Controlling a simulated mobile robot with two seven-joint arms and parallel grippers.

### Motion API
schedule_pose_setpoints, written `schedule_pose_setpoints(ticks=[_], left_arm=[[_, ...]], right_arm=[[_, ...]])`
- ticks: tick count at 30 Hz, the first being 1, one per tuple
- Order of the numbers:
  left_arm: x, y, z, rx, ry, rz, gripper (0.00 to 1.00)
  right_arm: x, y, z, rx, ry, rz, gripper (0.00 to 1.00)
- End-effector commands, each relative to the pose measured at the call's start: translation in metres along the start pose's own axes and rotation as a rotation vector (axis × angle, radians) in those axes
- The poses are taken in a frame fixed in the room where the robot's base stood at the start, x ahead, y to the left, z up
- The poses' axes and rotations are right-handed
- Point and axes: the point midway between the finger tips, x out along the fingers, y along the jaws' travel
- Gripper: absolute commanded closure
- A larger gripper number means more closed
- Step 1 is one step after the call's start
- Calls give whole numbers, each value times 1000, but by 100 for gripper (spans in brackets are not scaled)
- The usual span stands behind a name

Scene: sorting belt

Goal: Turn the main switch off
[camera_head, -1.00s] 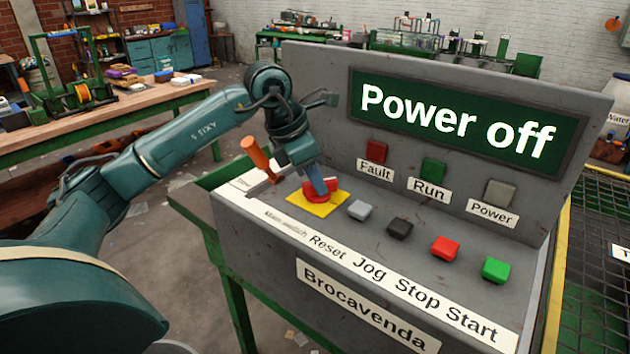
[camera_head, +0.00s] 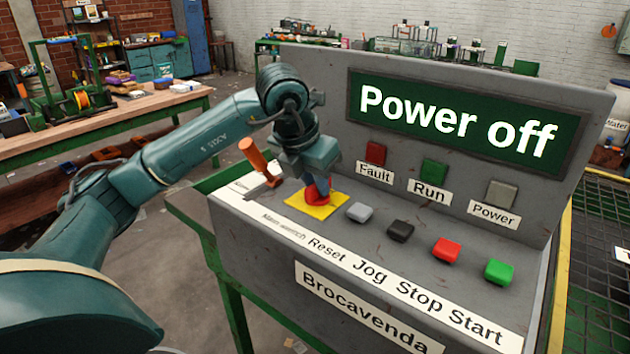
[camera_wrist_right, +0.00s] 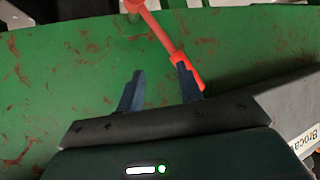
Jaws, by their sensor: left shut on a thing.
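The main switch (camera_head: 317,193) is a red knob on a yellow plate (camera_head: 311,207), at the left of the grey console's sloping top, by the "Main switch" label. My left gripper (camera_head: 316,181) is over it from above, shut on the red knob, and hides part of it. The knob's exact angle is hard to read. The console display (camera_head: 456,120) reads "Power off". My right gripper (camera_wrist_right: 160,72) shows only in the right wrist view. Its fingers are apart, in front of a rust-marked green surface.
An orange lever (camera_head: 256,157) stands just left of the switch, near my left gripper. Grey, black, red (camera_head: 446,250) and green buttons sit to the right. A red bar (camera_wrist_right: 172,40) passes by the right gripper's fingers; I cannot tell if they touch.

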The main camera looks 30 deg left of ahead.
Motion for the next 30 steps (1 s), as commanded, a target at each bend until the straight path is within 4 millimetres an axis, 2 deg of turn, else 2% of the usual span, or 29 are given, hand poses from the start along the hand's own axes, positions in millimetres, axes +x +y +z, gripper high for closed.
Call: schedule_pose_setpoints(ticks=[12, 13, 21, 30], left_arm=[[0, 0, 0, -10, -1, 4, 100], [0, 0, 0, -10, -1, 4, 83], [0, 0, 0, -8, 0, 3, 62], [-4, 0, 0, -7, -1, 3, 62]], right_arm=[[0, 0, -1, -1, 2, -1, 64], [0, 0, -1, -1, 2, -1, 64], [0, 0, -1, -1, 2, -1, 64], [0, 0, 0, -1, 2, -1, 64]])
